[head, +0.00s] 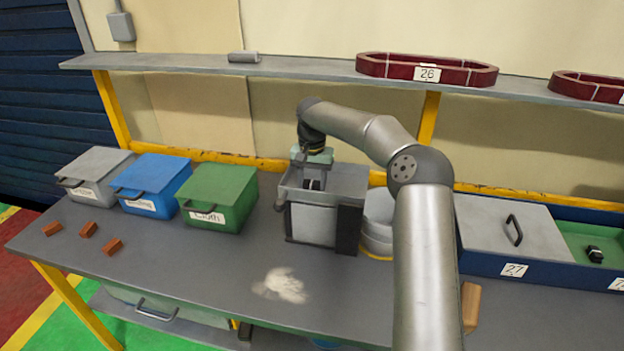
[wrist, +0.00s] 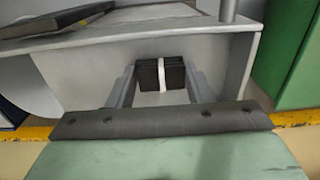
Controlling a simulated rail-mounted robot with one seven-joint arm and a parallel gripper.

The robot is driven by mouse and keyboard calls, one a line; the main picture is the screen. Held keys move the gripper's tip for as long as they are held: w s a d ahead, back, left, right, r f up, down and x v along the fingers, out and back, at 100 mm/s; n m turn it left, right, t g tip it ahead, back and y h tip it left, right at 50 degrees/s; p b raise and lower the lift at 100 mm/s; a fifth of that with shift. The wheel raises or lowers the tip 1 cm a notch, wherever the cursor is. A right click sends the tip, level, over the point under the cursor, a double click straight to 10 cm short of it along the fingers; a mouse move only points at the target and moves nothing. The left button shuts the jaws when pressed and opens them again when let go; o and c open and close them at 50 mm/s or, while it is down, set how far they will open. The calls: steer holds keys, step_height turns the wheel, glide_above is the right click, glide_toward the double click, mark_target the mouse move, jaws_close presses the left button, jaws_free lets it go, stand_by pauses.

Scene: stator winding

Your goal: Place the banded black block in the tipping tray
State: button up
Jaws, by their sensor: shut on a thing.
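My gripper (head: 313,178) is over the open top of the grey tipping tray (head: 350,185), with its fingertips at or just inside the tray's opening. In the wrist view my gripper (wrist: 160,85) is shut on the banded black block (wrist: 147,76), which has a white band around its middle. The block also shows in the head view (head: 313,184), small and dark between the fingers. The grey walls of the tray surround it in the wrist view (wrist: 90,75). I cannot tell whether the block touches the tray's floor.
A green lidded bin (head: 215,195), a blue bin (head: 153,183) and a grey bin (head: 95,175) stand left of the tray. A white round container (head: 376,225) stands close on its right. Another dark block (head: 594,254) lies in a green-lined compartment at far right.

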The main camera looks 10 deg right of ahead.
steer(key=shift+f, duration=0.15)
steer(key=o, duration=1)
